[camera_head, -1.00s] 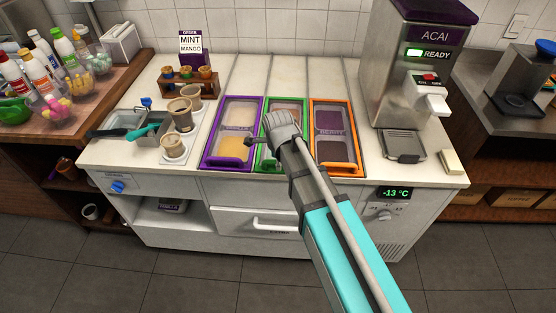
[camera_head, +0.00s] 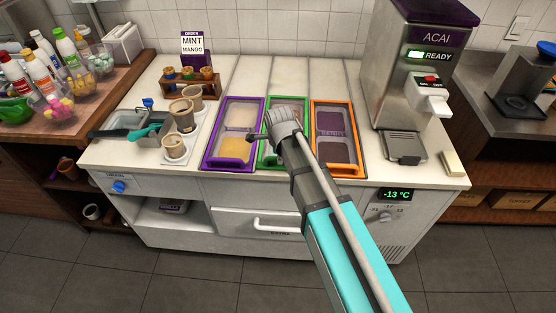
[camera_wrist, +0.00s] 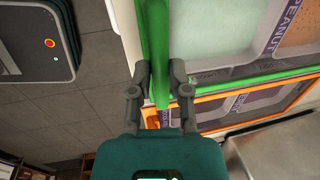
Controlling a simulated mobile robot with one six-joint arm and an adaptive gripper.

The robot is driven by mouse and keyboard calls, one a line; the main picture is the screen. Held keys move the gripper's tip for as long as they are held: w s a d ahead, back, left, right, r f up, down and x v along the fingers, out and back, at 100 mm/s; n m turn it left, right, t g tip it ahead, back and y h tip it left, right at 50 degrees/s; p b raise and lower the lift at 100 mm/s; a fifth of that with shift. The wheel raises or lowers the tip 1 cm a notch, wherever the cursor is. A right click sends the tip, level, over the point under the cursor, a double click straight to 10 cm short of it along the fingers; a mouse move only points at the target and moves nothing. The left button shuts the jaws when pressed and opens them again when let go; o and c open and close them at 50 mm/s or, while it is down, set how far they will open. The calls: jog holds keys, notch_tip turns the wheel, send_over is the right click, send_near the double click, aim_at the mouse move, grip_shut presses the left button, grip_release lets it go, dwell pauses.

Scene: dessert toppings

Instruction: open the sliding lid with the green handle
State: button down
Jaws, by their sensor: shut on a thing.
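The green-framed lid (camera_head: 269,152) lies in the middle of the counter, largely hidden behind my arm in the head view. In the wrist view its green frame (camera_wrist: 245,79) borders a clear pane with a pale tub and a tub labelled PEANUT under it. The green handle (camera_wrist: 157,35) is a long bar along the lid's edge. My gripper (camera_wrist: 160,72) has one finger on each side of the handle and is shut on it. In the head view my gripper (camera_head: 262,137) is over the lid's left side, its fingertips mostly hidden.
A purple-framed lid (camera_head: 206,150) lies left of the green one and an orange-framed lid (camera_head: 359,145) right of it. Cups (camera_head: 184,117) stand at the left. The acai machine (camera_head: 408,70) stands at the back right. A white drawer handle (camera_head: 275,226) is below.

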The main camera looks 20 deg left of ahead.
send_over(287, 97)
jog(key=s, duration=0.1)
jog(key=shift+s+d, duration=0.15)
jog(key=shift+d, duration=0.05)
jog(key=c, duration=0.8)
grip_release()
jog(key=shift+o, duration=1.1)
jog(key=shift+a, duration=0.1)
jog(key=shift+r, duration=0.1)
